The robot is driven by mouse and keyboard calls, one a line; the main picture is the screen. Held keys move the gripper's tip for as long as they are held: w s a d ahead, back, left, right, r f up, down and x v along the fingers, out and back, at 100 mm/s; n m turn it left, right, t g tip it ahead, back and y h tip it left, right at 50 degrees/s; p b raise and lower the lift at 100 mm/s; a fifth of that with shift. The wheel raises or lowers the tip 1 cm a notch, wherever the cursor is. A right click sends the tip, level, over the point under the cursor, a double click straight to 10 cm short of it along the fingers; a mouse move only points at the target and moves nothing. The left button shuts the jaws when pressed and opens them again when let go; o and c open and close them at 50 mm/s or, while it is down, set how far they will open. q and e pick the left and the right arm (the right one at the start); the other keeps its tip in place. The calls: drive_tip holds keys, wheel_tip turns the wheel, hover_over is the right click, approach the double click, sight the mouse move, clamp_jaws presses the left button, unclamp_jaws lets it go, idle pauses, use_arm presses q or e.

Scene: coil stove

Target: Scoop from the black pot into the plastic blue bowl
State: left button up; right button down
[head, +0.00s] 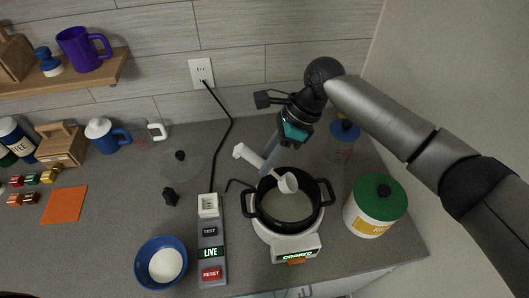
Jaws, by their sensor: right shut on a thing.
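The black pot (322,202) stands on the white round cooker at the right of the counter, with pale contents inside. My right gripper (267,166) comes in from the upper right and is shut on the handle of a white scoop (288,183). The scoop's cup is over the pot opening near its back rim, and its handle points up and left. Whether the cup holds anything is not clear. The plastic blue bowl (139,273) sits at the front left of the pot, with white contents in it. My left gripper is not in view.
A power strip (211,240) with lit labels lies between bowl and pot. A white canister with a green lid (377,197) stands right of the pot. A clear lid (182,165) and small black object (170,196) lie behind the bowl. An orange mat (64,204) lies left.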

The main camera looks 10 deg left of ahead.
sight(273, 172)
drive_tip(key=shift+d+f, duration=0.25)
drive_tip(key=shift+f, duration=0.35)
drive_tip(key=shift+d+f, duration=0.25)
drive_tip(key=shift+f, duration=0.35)
wheel_tip(273, 172, down, 10)
drive_tip(key=d+b, duration=0.2)
drive_tip(key=b, duration=0.6)
drive_tip(key=shift+a+r+p, duration=0.3)
drive_tip(key=shift+r+p, duration=1)
drive_tip(key=shift+p, duration=0.05)
drive_tip(key=shift+a+r+p, duration=0.25)
drive_tip(key=shift+r+p, duration=1)
drive_tip(key=shift+p, duration=0.1)
drive_tip(key=shift+a+r+p, duration=0.3)
drive_tip(key=shift+r+p, duration=1)
drive_tip(key=shift+p, duration=0.05)
drive_tip(key=shift+a+r, duration=0.2)
drive_tip(key=shift+r, duration=1)
drive_tip(key=shift+a, duration=0.25)
drive_tip(key=shift+s+a+m+t+h+b, duration=0.25)
drive_tip(key=shift+a+h, duration=0.4)
drive_tip(key=shift+h, duration=0.7)
drive_tip(key=shift+w+a+g+h+b, duration=0.15)
drive_tip(key=shift+a+h+b, duration=0.4)
drive_tip(key=shift+h, duration=0.85)
drive_tip(key=shift+a+m+t+h+b, duration=0.2)
drive_tip(key=shift+a+h, duration=0.6)
drive_tip(key=shift+h, duration=0.55)
